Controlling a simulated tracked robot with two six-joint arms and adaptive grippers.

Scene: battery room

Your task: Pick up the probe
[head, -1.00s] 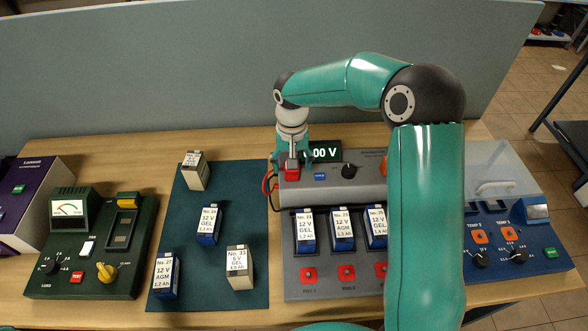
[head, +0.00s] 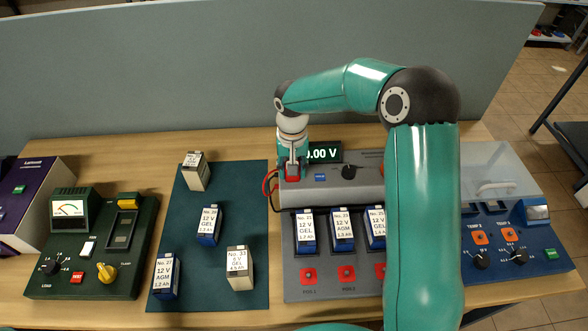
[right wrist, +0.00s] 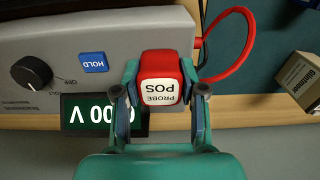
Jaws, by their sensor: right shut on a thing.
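The probe (right wrist: 160,80) is a red block with a white label reading "PROBE POS". It sits at the left end of the grey meter unit (head: 340,196), and it also shows in the head view (head: 292,172). My right gripper (right wrist: 160,95) is shut on the probe, one finger on each side of it. In the head view the right gripper (head: 292,168) comes down on the probe from above. Whether the probe is clear of the unit cannot be told. A red lead (right wrist: 245,50) runs beside it. My left gripper is not in view.
The meter display (head: 322,152) stands behind, with a blue HOLD button (right wrist: 93,62) and a black dial (right wrist: 32,73) nearby. Several batteries stand on the green mat (head: 190,240) and in the grey unit. A green load tester (head: 95,245) is at left, a blue device (head: 515,245) at right.

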